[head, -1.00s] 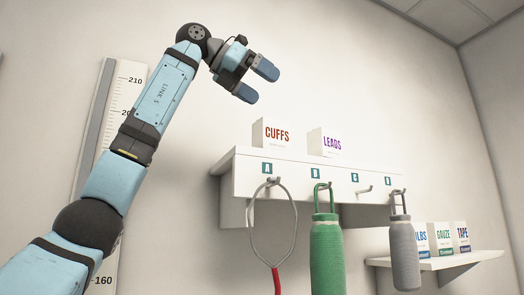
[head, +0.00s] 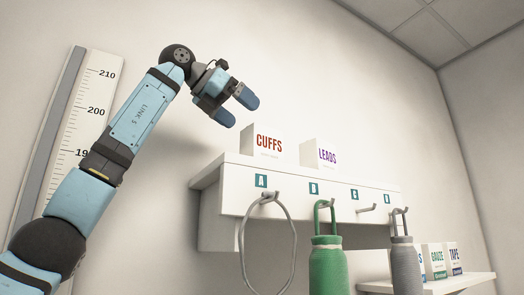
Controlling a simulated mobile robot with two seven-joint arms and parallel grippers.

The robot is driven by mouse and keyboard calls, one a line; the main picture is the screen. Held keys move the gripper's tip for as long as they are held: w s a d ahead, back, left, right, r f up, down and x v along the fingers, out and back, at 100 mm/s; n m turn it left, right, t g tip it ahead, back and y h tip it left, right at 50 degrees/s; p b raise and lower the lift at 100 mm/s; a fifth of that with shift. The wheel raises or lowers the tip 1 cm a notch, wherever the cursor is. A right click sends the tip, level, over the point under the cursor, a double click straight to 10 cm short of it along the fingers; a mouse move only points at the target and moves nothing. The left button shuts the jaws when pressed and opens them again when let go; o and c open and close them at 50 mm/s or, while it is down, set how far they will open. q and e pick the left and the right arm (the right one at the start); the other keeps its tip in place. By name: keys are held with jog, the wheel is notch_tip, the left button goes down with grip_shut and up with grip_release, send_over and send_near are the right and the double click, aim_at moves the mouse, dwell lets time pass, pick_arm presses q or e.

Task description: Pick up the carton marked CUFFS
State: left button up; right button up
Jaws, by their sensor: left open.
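The carton marked CUFFS (head: 268,146) is a white box with red lettering. It stands upright on top of the white wall shelf (head: 230,172), above the plate lettered A. My left gripper (head: 240,110) is open and empty, above and a little left of the carton, apart from it. Its two blue fingers point down to the right. The carton's lower back is hidden by the shelf edge. My right gripper is not in view.
A carton marked LEADS (head: 326,156) stands to the right on the same shelf. Hooks below hold a looped grey tube (head: 243,245), a green bottle (head: 328,268) and a grey bottle (head: 404,262); one hook is empty. A lower shelf (head: 470,281) holds GAUZE and TAPE cartons.

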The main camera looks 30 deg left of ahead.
aim_at(260, 130)
pick_arm(q)
jog(key=p+x, duration=0.1)
jog(key=x, duration=0.2)
jog(key=shift+w, duration=0.2)
jog(key=p+x, duration=0.1)
jog(key=x, duration=0.3)
jog(key=shift+a, duration=0.2)
jog(key=shift+w+f, duration=0.15)
jog(key=shift+w, duration=0.15)
jog(key=shift+s, duration=0.2)
jog(key=shift+c, duration=0.2)
jog(key=shift+s, duration=0.15)
jog(key=c, duration=1.3)
